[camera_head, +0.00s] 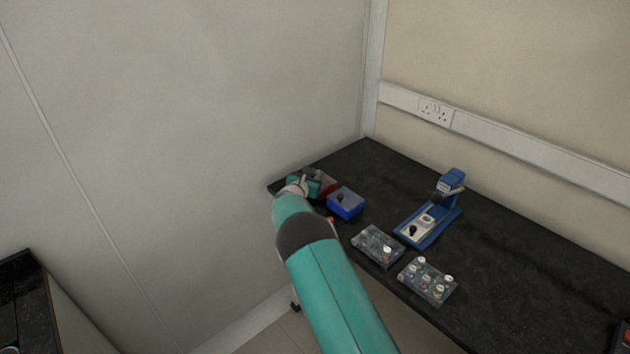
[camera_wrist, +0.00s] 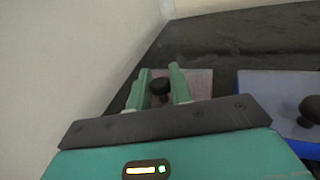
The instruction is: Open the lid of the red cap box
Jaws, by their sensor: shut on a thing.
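The red cap box (camera_head: 327,187) sits on the black bench near its far left end, partly hidden behind my gripper and arm. In the wrist view its reddish lid (camera_wrist: 198,84) shows between and beside my fingers, with a black knob (camera_wrist: 160,86) on top. My gripper (camera_wrist: 160,85) is over the lid, its two green fingers on either side of the knob and shut on it. In the head view my gripper (camera_head: 306,185) is small and seen from behind. I cannot tell whether the lid is raised off the box.
A blue box (camera_head: 345,205) with a black knob stands just right of the red one. Two clear racks (camera_head: 378,246) with vials and a blue device (camera_head: 432,215) stand further right on the bench (camera_head: 510,260). A wall is close on the left.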

